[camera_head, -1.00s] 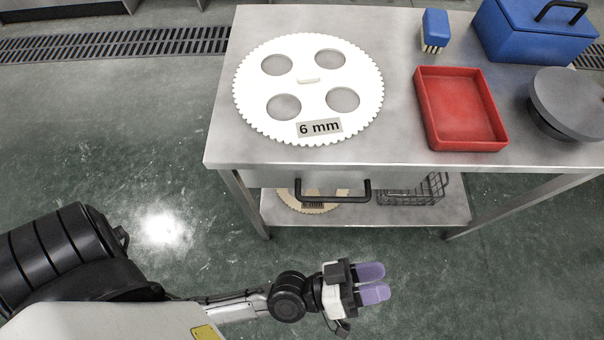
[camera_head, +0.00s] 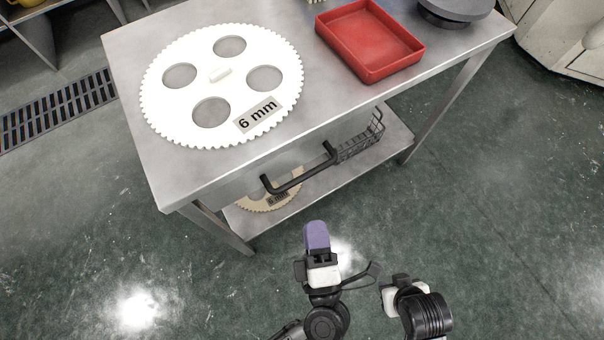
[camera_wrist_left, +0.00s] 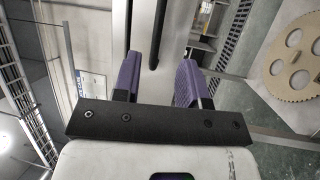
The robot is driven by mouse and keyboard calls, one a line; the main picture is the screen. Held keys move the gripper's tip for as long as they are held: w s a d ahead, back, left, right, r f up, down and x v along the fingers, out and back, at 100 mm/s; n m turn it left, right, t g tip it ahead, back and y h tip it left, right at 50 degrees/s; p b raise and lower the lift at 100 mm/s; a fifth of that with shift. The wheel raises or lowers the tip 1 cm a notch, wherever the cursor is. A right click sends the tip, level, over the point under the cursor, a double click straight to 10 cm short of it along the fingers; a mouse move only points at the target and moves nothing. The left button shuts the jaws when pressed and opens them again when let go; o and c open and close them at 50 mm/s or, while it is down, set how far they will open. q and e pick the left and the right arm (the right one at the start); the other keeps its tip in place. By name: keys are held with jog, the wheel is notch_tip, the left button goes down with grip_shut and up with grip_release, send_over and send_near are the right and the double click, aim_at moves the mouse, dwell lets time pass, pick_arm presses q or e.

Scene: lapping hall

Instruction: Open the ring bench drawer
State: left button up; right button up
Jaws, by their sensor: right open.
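The ring bench (camera_head: 330,110) has a steel top, with a drawer front (camera_head: 297,160) under its near edge. The drawer looks shut. Its black bar handle (camera_head: 300,179) sticks out from the front. My left gripper (camera_head: 317,236) has purple fingers and is in front of and below the handle in the head view, apart from it. In the left wrist view its fingers (camera_wrist_left: 158,80) are spread and empty, with a dark bar (camera_wrist_left: 157,35), likely the handle, ahead between them. My right gripper (camera_head: 392,298) is at the lower right, away from the bench; its fingertips are hard to see.
A white toothed disc (camera_head: 205,110) marked "6 mm", a red tray (camera_head: 370,45) and a dark round plate (camera_head: 460,8) sit on the bench top. The lower shelf (camera_head: 395,140) carries a beige toothed disc (camera_head: 285,190) and a wire basket (camera_head: 362,140). The floor in front is clear.

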aim_at(307, 174)
pick_arm(q)
jog(key=shift+b+x, duration=2)
jog(key=shift+x, duration=3.75)
jog(key=c, duration=0.3)
grip_shut()
